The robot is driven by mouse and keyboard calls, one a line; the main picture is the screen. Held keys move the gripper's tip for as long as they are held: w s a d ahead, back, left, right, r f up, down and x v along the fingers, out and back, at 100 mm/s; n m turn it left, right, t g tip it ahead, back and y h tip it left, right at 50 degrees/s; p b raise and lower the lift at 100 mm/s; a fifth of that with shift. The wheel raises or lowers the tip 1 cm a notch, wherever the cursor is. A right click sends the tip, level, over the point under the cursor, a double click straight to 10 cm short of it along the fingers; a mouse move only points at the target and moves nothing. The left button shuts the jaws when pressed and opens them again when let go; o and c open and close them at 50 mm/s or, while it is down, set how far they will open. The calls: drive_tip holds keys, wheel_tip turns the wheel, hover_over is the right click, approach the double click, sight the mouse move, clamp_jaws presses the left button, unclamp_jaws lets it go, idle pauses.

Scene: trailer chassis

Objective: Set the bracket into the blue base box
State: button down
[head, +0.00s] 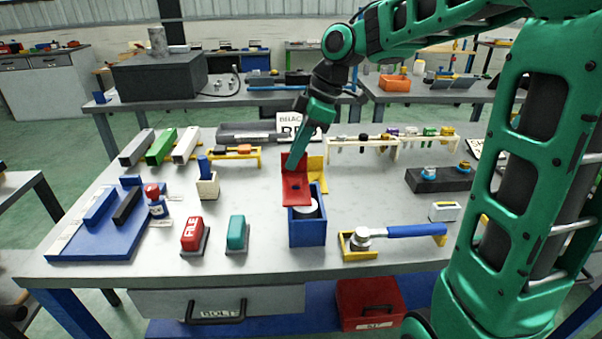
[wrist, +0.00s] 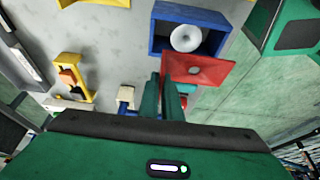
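The red L-shaped bracket (head: 297,190) has an upright wall and a flat plate with a dark round spot. My gripper (head: 299,158) comes down on the upright wall and appears shut on it. In the wrist view the fingers (wrist: 166,95) lie close together at the left edge of the bracket (wrist: 205,72). The open blue base box (head: 307,233) stands near the table's front, with a white round piece inside. In the head view the bracket covers the box's back left part. In the wrist view the box (wrist: 214,48) lies beside the bracket, which seems to be above it.
A yellow stand (head: 317,168) is just behind the bracket. A blue-handled tool (head: 400,231) lies in a yellow holder to the right. Red (head: 193,234) and teal (head: 236,234) blocks stand left of the box. A beige block with a blue peg (head: 207,185) is further back.

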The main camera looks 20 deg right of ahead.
sight(303, 172)
drive_tip(key=shift+w+d+f, duration=0.25)
drive_tip(key=shift+d+f, duration=0.2)
drive_tip(key=shift+d, duration=0.2)
drive_tip(key=shift+w+d+f, duration=0.2)
drive_tip(key=shift+d+f, duration=0.25)
drive_tip(key=shift+d, duration=0.15)
drive_tip(key=shift+f, duration=1.9)
drive_tip(key=c, duration=2)
unclamp_jaws()
drive_tip(key=v, duration=1.2)
